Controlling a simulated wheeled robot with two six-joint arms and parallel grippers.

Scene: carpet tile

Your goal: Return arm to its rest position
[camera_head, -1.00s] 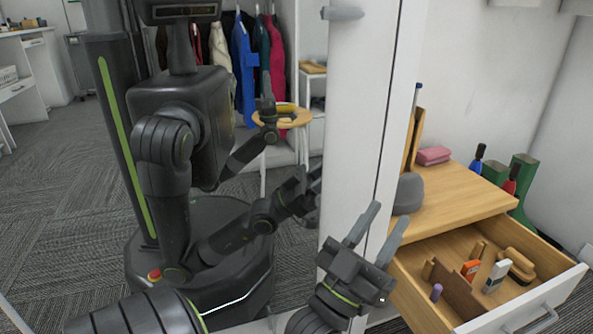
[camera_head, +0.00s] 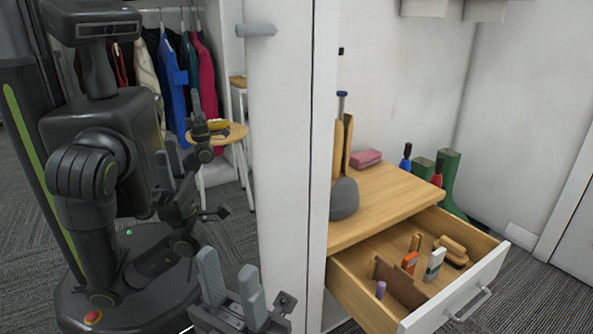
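My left gripper (camera_head: 231,283) is at the bottom of the head view, left of the open drawer. Its two grey fingers stand upright and apart, with nothing between them. It is in front of the mirror's lower part and clear of the drawer. Most of its arm is below the picture edge. My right gripper is not directly in view. The mirror at left shows a reflection of my body and arms, with small dark reflected grippers whose state is hard to read.
A wooden cabinet (camera_head: 385,198) stands at right with its drawer (camera_head: 459,300) pulled out; brushes and small boxes lie inside. On the cabinet are a grey rounded thing (camera_head: 344,199) and a pink cloth (camera_head: 366,157). A white door edge (camera_head: 281,200) stands beside it. Green boots (camera_head: 449,172) stand behind.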

